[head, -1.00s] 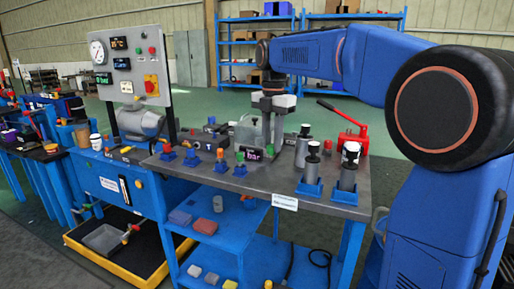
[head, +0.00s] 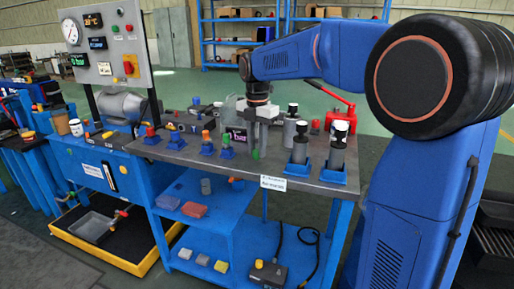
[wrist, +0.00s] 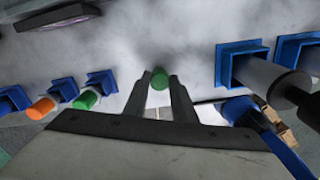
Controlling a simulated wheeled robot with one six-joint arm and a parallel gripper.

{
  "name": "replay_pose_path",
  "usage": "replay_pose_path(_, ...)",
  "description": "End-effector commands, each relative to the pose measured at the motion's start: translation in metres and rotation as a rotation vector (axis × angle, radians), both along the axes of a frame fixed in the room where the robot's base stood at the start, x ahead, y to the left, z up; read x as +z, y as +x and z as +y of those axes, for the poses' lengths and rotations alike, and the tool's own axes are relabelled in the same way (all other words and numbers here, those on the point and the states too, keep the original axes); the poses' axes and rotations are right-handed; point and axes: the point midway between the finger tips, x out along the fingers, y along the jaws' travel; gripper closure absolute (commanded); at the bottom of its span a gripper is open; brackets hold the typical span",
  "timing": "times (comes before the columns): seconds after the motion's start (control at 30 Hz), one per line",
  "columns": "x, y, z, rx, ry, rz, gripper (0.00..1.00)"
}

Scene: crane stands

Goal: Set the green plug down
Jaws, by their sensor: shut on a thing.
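My gripper (wrist: 158,88) points down over the grey bench top (head: 194,157), near its front edge. It is shut on a green plug (wrist: 159,78), which shows between the fingertips. In the head view the held green plug (head: 256,154) hangs just below my gripper (head: 261,143), at or close above the bench top. I cannot tell whether it touches. A second green plug (wrist: 86,100) stands in a blue holder to the left, beside an orange plug (wrist: 41,108) in its own holder.
Blue holders with grey cylinders (head: 337,158) stand on the right. A pressure display (head: 237,135) is just behind and left of my gripper. A red hand pump (head: 340,112) is at the back right. A white label (head: 273,183) hangs on the front edge.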

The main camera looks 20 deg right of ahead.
Motion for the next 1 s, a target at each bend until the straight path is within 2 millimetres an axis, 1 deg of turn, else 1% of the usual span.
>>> replay_pose_path(0.07, -0.003, 0.000, 0.000, 0.000, 0.001, -0.001, 1.00)
replay_pose_path(0.37, -0.005, 0.000, 0.000, 0.000, 0.001, -0.001, 1.00)
replay_pose_path(0.4, -0.005, 0.000, 0.000, 0.000, 0.001, -0.001, 0.71)
replay_pose_path(0.47, -0.005, 0.000, 0.000, 0.000, 0.001, -0.001, 0.57)
replay_pose_path(0.8, -0.003, 0.000, 0.000, 0.000, 0.000, -0.001, 0.57)
replay_pose_path(0.87, 0.001, 0.000, 0.000, 0.000, 0.000, -0.002, 0.57)
replay_pose_path(1.0, 0.018, 0.001, 0.000, 0.000, 0.000, -0.004, 0.57)
